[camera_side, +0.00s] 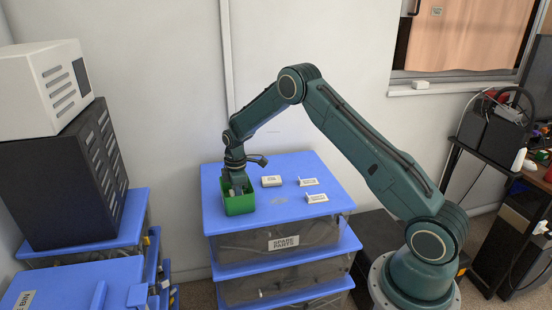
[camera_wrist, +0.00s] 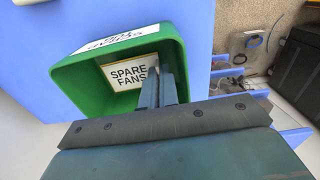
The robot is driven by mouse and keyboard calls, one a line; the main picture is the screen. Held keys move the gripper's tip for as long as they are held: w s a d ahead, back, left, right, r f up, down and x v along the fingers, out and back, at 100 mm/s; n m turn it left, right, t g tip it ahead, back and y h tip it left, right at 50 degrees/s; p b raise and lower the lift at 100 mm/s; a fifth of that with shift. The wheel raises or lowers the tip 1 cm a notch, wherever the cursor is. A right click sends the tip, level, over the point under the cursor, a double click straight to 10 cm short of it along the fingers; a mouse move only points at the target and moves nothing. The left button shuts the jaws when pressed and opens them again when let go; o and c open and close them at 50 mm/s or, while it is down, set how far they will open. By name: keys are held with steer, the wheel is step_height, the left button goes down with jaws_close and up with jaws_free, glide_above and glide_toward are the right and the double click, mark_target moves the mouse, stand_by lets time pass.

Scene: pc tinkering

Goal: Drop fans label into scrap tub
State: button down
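The fans label (camera_wrist: 131,72), a white plate with a thin yellow edge reading "SPARE FANS", is inside the green scrap tub (camera_wrist: 72,92) in the wrist view. My gripper (camera_wrist: 158,84) reaches down into the tub with its fingers close together at the label's right end. They appear shut on it, though the fingers hide the exact contact. In the side view my gripper (camera_side: 238,184) points down into the scrap tub (camera_side: 240,205), which stands at the left front of the blue drawer top. The label is hidden there by the tub wall and my gripper.
Several other white labels lie right of the tub on the blue top (camera_side: 265,222): one flat (camera_side: 271,181), one behind (camera_side: 309,182), one nearer the right edge (camera_side: 316,198). A black cabinet (camera_side: 65,180) with a white box on it (camera_side: 45,90) stands at left.

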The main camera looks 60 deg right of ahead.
steer(key=shift+f, duration=0.3)
steer(key=c, duration=2.1)
jaws_free()
steer(key=o, duration=0.5)
steer(key=shift+r, duration=4)
steer(key=shift+r, duration=0.1)
